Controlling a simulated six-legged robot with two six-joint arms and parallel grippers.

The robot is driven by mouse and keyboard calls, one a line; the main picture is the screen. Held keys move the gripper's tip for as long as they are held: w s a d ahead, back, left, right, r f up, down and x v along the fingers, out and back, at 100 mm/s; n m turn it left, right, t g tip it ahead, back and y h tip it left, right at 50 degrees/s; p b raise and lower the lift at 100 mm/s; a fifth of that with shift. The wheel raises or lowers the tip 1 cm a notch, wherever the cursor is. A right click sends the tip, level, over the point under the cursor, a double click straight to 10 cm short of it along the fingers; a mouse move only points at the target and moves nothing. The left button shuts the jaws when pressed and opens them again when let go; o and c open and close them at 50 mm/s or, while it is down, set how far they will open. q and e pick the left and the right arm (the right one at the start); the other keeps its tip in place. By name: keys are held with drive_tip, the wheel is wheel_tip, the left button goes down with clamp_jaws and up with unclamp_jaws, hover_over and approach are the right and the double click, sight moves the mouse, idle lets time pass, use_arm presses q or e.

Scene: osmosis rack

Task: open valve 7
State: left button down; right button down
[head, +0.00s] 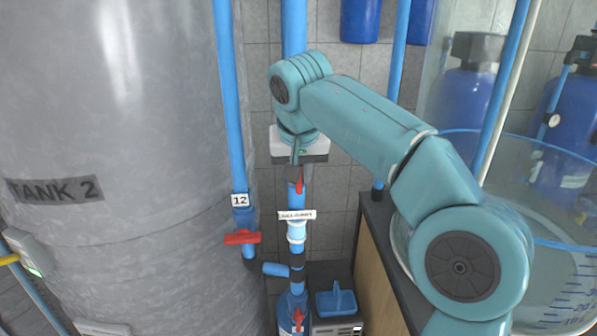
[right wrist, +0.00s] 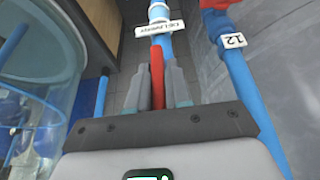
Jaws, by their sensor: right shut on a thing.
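My right gripper (head: 297,172) reaches down to the blue vertical pipe (head: 296,200) and is shut on a red valve handle (head: 299,186). In the right wrist view, the handle (right wrist: 157,78) stands between the two grey fingers (right wrist: 158,88), and its visible part points along the pipe. No number 7 is readable; a white label (head: 297,215) is on the pipe just below the handle. The valve body is mostly hidden by the gripper. My left gripper is not in view.
Tank 2 (head: 110,120) fills the left. Beside it, a pipe tagged 12 (head: 240,200) carries another red handle (head: 242,237), set crosswise. Another red handle (head: 297,318) is lower on the middle pipe. A clear vessel (head: 560,200) stands right.

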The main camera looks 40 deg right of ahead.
drive_tip(key=shift+a+f, duration=0.1)
drive_tip(key=shift+f, duration=0.1)
drive_tip(key=c, duration=1.2)
unclamp_jaws()
drive_tip(key=shift+o, duration=0.3)
drive_tip(key=shift+s+a+r, duration=0.1)
drive_tip(key=shift+s, duration=0.05)
drive_tip(key=shift+r, duration=0.15)
drive_tip(key=shift+r, duration=0.35)
drive_tip(key=v, duration=1.1)
drive_tip(key=shift+s+a, duration=0.15)
drive_tip(key=shift+a, duration=0.05)
